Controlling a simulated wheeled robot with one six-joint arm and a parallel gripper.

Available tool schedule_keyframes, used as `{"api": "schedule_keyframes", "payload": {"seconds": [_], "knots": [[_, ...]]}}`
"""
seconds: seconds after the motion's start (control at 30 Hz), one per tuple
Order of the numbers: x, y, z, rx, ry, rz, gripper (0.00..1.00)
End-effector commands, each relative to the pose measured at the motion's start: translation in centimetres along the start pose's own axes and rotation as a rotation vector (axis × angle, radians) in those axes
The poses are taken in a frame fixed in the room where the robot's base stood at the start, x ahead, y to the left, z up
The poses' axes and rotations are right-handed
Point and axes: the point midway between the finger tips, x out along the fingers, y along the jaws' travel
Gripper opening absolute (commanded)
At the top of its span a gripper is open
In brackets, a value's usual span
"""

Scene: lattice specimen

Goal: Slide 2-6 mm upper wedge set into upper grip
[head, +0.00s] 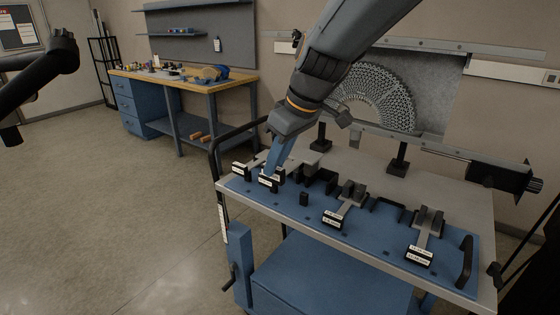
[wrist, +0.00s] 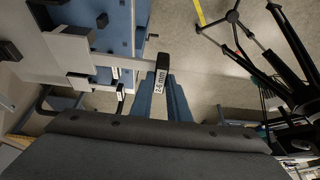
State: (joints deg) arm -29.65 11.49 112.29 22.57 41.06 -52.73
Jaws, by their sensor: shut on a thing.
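My gripper (head: 268,174) reaches down to the left end of the blue-topped cart. Its blue fingers also show in the wrist view (wrist: 164,98), shut on the black tab of the 2-6 mm wedge set (wrist: 161,76). The tab's white label reads 2-6 mm. A grey bar (wrist: 120,61) runs left from the tab to a wider grey piece. In the head view the held set's label (head: 268,183) shows at the fingertips. I cannot tell whether the set touches the cart. I cannot make out the upper grip in either view.
Another labelled tab (head: 240,170) sits just left of my fingers. Two more wedge sets (head: 345,205) (head: 426,235) lie on the blue mat (head: 375,250), with black handles and blocks between them. A workbench (head: 185,85) stands behind at left. Floor at left is clear.

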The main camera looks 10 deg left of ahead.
Motion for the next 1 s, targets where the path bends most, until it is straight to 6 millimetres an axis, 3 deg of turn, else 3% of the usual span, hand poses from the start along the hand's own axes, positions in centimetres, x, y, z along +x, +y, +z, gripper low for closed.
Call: {"api": "schedule_keyframes", "payload": {"seconds": [0.7,1.0], "knots": [[-3.0,-4.1,-1.2,-0.002,0.0,0.001,0.0],[-3.2,-4.6,-1.4,0.0,0.001,0.001,0.0]]}}
